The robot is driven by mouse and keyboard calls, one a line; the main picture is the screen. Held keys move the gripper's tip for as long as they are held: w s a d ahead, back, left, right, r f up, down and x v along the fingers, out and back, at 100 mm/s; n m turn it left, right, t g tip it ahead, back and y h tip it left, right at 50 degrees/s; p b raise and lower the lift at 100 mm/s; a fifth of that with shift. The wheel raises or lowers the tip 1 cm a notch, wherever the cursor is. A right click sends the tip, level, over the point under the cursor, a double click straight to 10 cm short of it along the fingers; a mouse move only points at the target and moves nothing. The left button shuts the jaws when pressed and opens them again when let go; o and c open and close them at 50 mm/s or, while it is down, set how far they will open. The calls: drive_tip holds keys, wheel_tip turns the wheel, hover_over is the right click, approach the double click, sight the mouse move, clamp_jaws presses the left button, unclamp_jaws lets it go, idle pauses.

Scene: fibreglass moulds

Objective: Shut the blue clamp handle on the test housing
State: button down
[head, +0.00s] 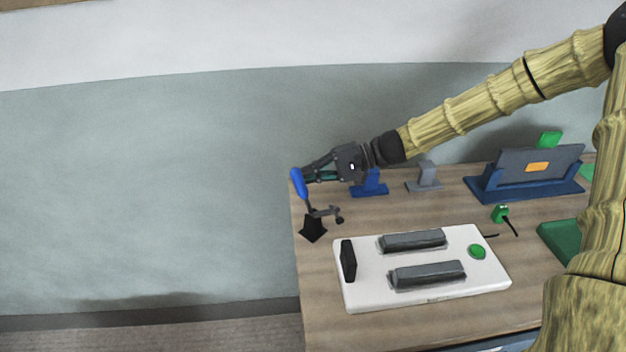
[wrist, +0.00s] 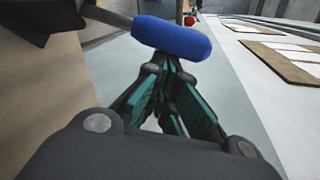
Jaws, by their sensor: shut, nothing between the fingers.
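The blue clamp handle (head: 298,183) stands raised, nearly upright, at the left end of the table. It tops the clamp (head: 313,226), which has a black base and a short arm pointing right. My gripper (head: 305,177) is shut and empty, its fingertips right beside the handle at its upper part. In the wrist view the blue handle (wrist: 172,38) lies across the picture just beyond the closed fingertips (wrist: 170,60). I cannot tell whether they touch. The white test housing (head: 420,290) lies right of the clamp, with two grey bars and a green button on it.
Behind the housing stand a blue holder (head: 369,184), a grey bracket (head: 425,178) and a blue stand with a grey panel (head: 540,160). A green plug (head: 501,213) with a black cable lies at the right. The table's left edge is close to the clamp.

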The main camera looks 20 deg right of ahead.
drive_tip(key=s+n+y+b, duration=0.1)
drive_tip(key=b, duration=0.1)
drive_tip(key=d+r+n+t+y+b, duration=0.1)
drive_tip(key=b, duration=0.2)
drive_tip(key=s+b, duration=0.1)
drive_tip(key=b, duration=0.2)
drive_tip(key=shift+s+d+r+n+y, duration=0.25)
drive_tip(key=shift+s+d+n+y, duration=0.05)
drive_tip(key=shift+s+n+y, duration=0.1)
drive_tip(key=shift+r+b, duration=0.15)
drive_tip(key=shift+b, duration=0.2)
drive_tip(key=w+d+b, duration=0.1)
drive_tip(key=d+b, duration=0.1)
drive_tip(key=d, duration=0.7)
drive_tip(key=shift+w+d, duration=0.2)
drive_tip(key=shift+d, duration=0.05)
